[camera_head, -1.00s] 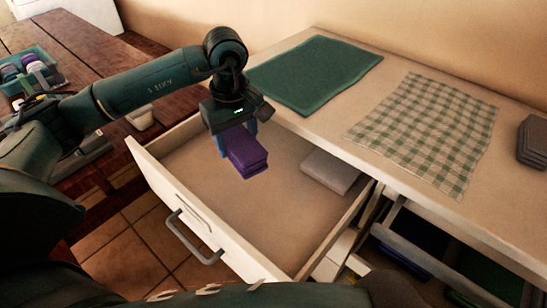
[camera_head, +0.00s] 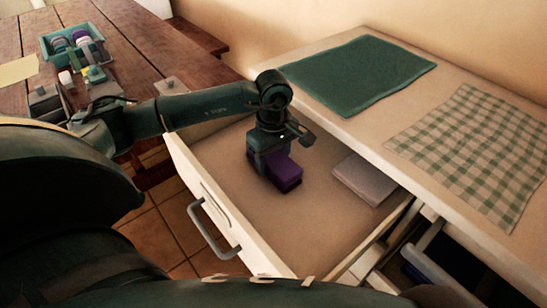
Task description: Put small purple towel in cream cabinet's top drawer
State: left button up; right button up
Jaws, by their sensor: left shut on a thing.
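The small purple towel (camera_head: 285,174) is a folded block inside the open top drawer (camera_head: 257,211) of the cream cabinet (camera_head: 345,127). My left gripper (camera_head: 268,168) points down into the drawer and is shut on the towel. The towel is low, close to the drawer floor; I cannot tell whether it touches it. The drawer is pulled well out, with a grey handle (camera_head: 213,230) on its front. My right gripper is not in view.
A folded light grey cloth (camera_head: 364,180) lies in the drawer to the right of the towel. A green towel (camera_head: 361,75) and a checked cloth (camera_head: 462,148) lie on the cabinet top. A wooden table (camera_head: 128,52) with a teal tray (camera_head: 48,51) stands at left.

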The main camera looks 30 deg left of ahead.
aim_at(273, 157)
pick_arm(q)
jog(key=shift+f, duration=0.1)
jog(key=o, duration=1)
notch_tip(273, 157, up, 12)
jog(key=shift+r, duration=0.25)
